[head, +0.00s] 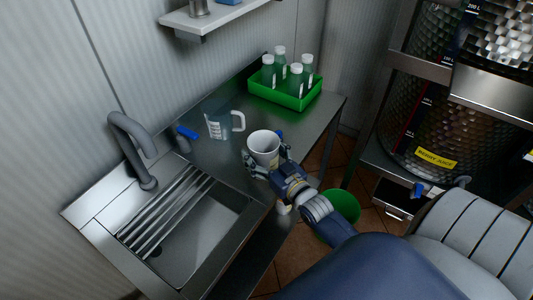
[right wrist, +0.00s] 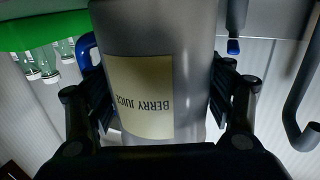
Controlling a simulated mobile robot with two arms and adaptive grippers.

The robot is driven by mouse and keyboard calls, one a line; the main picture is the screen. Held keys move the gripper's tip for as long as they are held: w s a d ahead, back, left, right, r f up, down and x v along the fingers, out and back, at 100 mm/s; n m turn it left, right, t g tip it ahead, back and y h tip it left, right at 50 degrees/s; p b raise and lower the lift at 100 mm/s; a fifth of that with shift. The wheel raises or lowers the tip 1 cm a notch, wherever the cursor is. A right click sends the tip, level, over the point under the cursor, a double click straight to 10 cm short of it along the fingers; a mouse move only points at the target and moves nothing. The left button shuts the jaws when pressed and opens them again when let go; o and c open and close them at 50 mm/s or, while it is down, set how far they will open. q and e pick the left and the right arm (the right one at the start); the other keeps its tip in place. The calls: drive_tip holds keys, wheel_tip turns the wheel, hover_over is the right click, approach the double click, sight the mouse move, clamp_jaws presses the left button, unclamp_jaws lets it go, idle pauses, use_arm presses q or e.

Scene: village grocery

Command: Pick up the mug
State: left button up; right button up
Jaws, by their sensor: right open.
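The mug (head: 263,145), pale grey and open at the top, stands upright on the steel counter near its front edge. In the right wrist view the mug (right wrist: 190,60) fills the middle, with a cream "BERRY JUICE" label that appears upside down and a blue handle (right wrist: 87,50) on the left. My right gripper (head: 271,165) is open around the mug's near side. In the right wrist view one dark finger is on each side of the mug; I cannot tell whether they touch it. My left gripper is not in view.
A measuring jug (head: 218,125) stands left of the mug. A green crate (head: 285,95) with several bottles is behind. A sink (head: 190,225) and tap (head: 130,135) are left. Large metal tanks (head: 430,110) stand at right, and a green bucket (head: 343,205) is on the floor.

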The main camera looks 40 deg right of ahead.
sight(255, 136)
drive_tip(key=shift+s, duration=0.1)
drive_tip(key=c, duration=0.9)
drive_tip(key=shift+c, duration=0.2)
drive_tip(key=shift+r, duration=0.15)
drive_tip(key=shift+r, duration=1.4)
drive_tip(key=shift+s+r+b, duration=0.1)
drive_tip(key=shift+r+b, duration=0.15)
drive_tip(key=shift+b, duration=0.1)
drive_tip(key=s+a+r+b, duration=0.1)
drive_tip(key=s+a+b, duration=0.1)
drive_tip(key=s, duration=1.3)
drive_tip(key=shift+s+r+b, duration=0.25)
drive_tip(key=shift+s+b, duration=0.05)
drive_tip(key=shift+b, duration=0.1)
idle(0.8)
